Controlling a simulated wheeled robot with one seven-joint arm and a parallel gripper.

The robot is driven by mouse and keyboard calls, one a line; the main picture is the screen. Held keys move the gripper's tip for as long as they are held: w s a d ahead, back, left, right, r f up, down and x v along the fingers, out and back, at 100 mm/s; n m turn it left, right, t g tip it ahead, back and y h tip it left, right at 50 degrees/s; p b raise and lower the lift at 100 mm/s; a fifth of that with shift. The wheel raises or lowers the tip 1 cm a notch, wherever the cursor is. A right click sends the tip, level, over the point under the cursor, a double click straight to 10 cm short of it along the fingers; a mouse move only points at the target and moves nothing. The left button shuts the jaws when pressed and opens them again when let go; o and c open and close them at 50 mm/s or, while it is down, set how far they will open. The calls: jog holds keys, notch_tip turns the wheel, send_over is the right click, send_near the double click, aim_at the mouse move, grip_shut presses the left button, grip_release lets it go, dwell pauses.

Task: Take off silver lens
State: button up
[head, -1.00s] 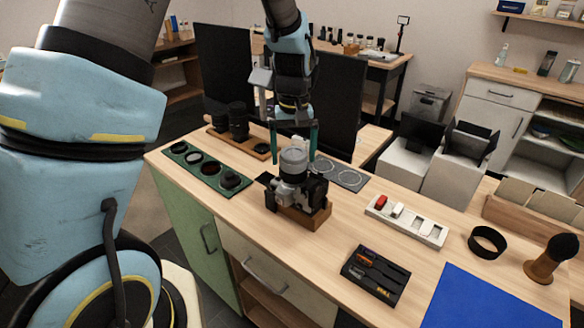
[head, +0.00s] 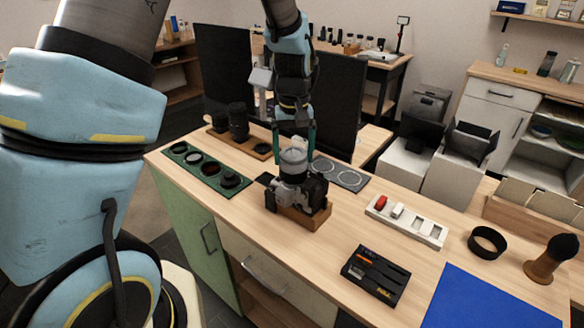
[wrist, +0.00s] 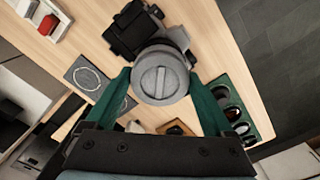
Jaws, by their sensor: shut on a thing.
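The silver lens (head: 293,160) points up from the black and silver camera (head: 297,192), which sits in a wooden cradle (head: 306,217) on the table. In the wrist view the lens (wrist: 161,82) shows its round grey cap with a ridge across it, and the camera (wrist: 140,32) lies beyond it. My gripper (head: 294,150) is above the camera, with its green fingers on either side of the lens. In the wrist view my gripper (wrist: 162,88) is shut on the lens, one finger at each side. The lens's joint with the camera is hidden in the wrist view.
A green tray (head: 207,172) with round filters and caps lies left. A grey mat (head: 341,174) with two ring outlines lies right of the lens. Dark lenses (head: 238,121) stand on a wooden board behind. A white tray (head: 407,221) and black tool tray (head: 375,276) lie right.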

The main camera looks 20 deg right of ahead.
jog(key=shift+n+p, duration=0.35)
jog(key=shift+n, duration=1.15)
jog(key=n, duration=0.3)
jog(key=shift+a, duration=0.1)
jog(key=shift+n, duration=1.5)
